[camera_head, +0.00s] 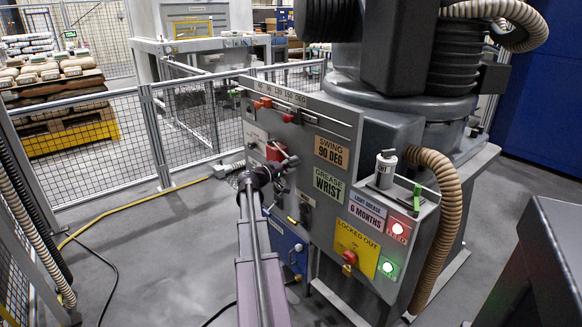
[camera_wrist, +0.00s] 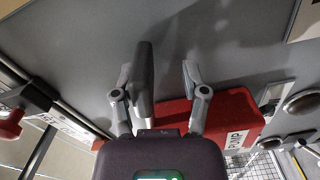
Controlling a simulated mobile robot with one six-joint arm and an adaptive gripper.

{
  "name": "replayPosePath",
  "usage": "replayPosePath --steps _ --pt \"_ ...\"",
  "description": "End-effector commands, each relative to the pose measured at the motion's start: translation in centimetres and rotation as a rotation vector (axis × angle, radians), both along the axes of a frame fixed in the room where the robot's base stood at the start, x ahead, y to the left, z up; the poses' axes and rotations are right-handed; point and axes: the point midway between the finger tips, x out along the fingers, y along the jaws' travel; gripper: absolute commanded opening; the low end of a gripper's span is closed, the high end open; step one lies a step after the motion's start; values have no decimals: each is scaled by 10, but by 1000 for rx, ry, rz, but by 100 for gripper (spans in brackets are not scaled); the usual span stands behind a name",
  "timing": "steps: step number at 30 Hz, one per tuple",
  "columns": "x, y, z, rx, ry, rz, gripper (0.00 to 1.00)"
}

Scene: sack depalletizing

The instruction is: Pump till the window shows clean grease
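A red pump block (camera_head: 277,150) is mounted on the grey panel of the machine cabinet. In the wrist view the same red block (camera_wrist: 225,112) carries a "PUMP" label. A dark grey lever (camera_wrist: 145,80) stands out from it between the fingers of my gripper (camera_wrist: 160,85). The fingers are spread, with the lever nearer the left finger and a clear gap to the right one. Whether the left finger touches it I cannot tell. In the head view my gripper (camera_head: 273,172) is at the panel beside the pump. I cannot make out a grease window or its colour.
Signs read "GREASE WRIST" (camera_head: 329,185) and "SWING 90 DEG" (camera_head: 331,152). A yellow "LOCKED OUT" plate (camera_head: 356,249) has a red knob. A white canister (camera_head: 386,168) stands on the cabinet ledge. A mesh fence (camera_head: 100,147) and yellow hose (camera_head: 130,203) lie to the left.

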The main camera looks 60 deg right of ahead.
Motion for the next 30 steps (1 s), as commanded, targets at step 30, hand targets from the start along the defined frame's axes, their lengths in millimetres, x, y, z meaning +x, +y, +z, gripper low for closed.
replayPosePath --steps 30 --pt "40 85 0 0 0 -1 54"
